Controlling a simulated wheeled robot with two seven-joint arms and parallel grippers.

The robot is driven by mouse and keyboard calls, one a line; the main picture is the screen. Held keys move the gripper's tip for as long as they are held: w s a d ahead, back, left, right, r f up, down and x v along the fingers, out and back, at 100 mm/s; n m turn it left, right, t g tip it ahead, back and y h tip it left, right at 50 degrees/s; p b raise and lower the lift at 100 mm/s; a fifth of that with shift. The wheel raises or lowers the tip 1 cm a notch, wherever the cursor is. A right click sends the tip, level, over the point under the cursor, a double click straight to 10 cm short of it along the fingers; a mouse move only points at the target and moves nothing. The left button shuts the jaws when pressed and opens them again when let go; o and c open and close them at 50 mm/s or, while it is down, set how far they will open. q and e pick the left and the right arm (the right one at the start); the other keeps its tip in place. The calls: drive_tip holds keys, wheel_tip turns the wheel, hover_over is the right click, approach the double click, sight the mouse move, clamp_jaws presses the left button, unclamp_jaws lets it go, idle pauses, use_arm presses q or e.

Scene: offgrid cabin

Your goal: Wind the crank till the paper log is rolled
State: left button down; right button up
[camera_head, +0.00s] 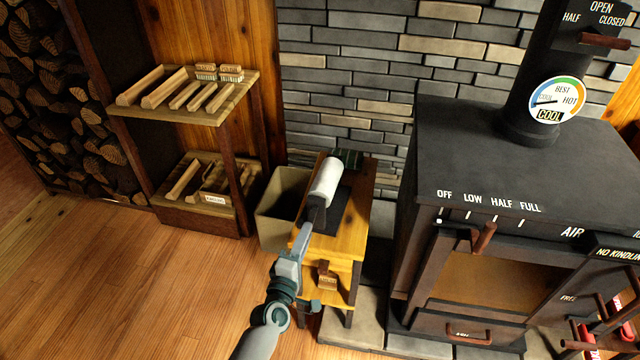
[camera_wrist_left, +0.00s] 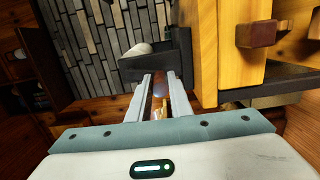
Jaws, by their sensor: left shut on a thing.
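The white paper log (camera_head: 326,178) lies on the small wooden table (camera_head: 352,218) in the head view, set in a dark holder. Its white end also shows in the left wrist view (camera_wrist_left: 138,50), above a dark bracket (camera_wrist_left: 155,66). My left gripper (camera_head: 304,232) is at the near left end of the holder. In the left wrist view its two fingers (camera_wrist_left: 159,85) are closed around a narrow brownish piece just below the bracket, which looks like the crank handle. The crank is mostly hidden by my gripper. My right gripper is not in view.
A grey bin (camera_head: 281,209) stands left of the table. A black stove (camera_head: 500,170) stands close on the right. A shelf (camera_head: 215,118) with wooden sticks and brushes is at the back left. The wooden floor at left is clear.

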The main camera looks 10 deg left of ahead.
use_arm(q)
drive_tip(key=shift+d, duration=0.1)
drive_tip(key=shift+d+n, duration=0.2)
drive_tip(key=shift+n, duration=0.5)
drive_tip(key=c, duration=1.6)
unclamp_jaws()
drive_tip(key=shift+s, duration=0.1)
drive_tip(key=s, duration=0.5)
drive_tip(key=s+a+b, duration=0.1)
drive_tip(key=s, duration=0.5)
drive_tip(key=s+a, duration=0.1)
drive_tip(key=s, duration=0.5)
drive_tip(key=shift+s+b, duration=0.1)
drive_tip(key=shift+b, duration=0.25)
drive_tip(key=shift+f, duration=0.1)
